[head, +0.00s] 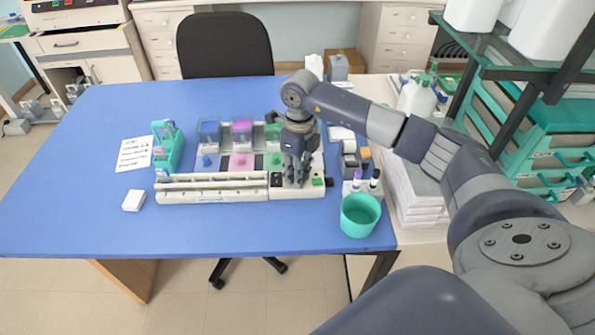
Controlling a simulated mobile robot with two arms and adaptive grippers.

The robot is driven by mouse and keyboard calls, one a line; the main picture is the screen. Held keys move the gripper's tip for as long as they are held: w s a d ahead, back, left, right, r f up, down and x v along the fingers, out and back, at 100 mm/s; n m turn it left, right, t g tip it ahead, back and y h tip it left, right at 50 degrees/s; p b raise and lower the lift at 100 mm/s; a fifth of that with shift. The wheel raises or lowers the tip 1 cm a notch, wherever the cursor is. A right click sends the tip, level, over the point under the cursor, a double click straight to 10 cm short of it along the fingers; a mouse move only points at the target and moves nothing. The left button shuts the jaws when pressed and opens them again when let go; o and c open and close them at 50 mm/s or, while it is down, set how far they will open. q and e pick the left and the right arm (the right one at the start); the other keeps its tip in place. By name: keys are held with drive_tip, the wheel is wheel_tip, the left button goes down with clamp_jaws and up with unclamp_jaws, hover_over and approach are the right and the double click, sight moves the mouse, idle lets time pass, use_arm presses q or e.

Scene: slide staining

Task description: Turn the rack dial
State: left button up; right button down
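The staining rack (212,190) is a long cream unit on the blue table, with a control panel at its right end. The panel carries a green button (318,182), a small red spot and a dark knob (329,181) at its right edge. My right gripper (296,182) points down over this panel, with its fingertips at or just above the panel surface. The fingers cover part of the panel, so a dial under them is hidden. I cannot tell whether they are open or closed on something. My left gripper is not in view.
Staining jars with blue (208,133), magenta (242,132) and green contents stand behind the rack. A teal cup (360,215) and purple-capped vials stand at right. A teal holder (167,147), paper (134,154) and white box (133,201) lie left. The table's left side is clear.

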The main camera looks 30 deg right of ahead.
drive_tip(key=shift+m, duration=0.4)
drive_tip(key=m+b, duration=0.1)
drive_tip(key=m, duration=0.2)
drive_tip(key=shift+m, duration=0.3)
drive_tip(key=m+b, duration=0.1)
drive_tip(key=m, duration=0.4)
drive_tip(key=shift+m, duration=0.3)
drive_tip(key=c, duration=1.4)
unclamp_jaws()
drive_tip(key=shift+o, duration=0.2)
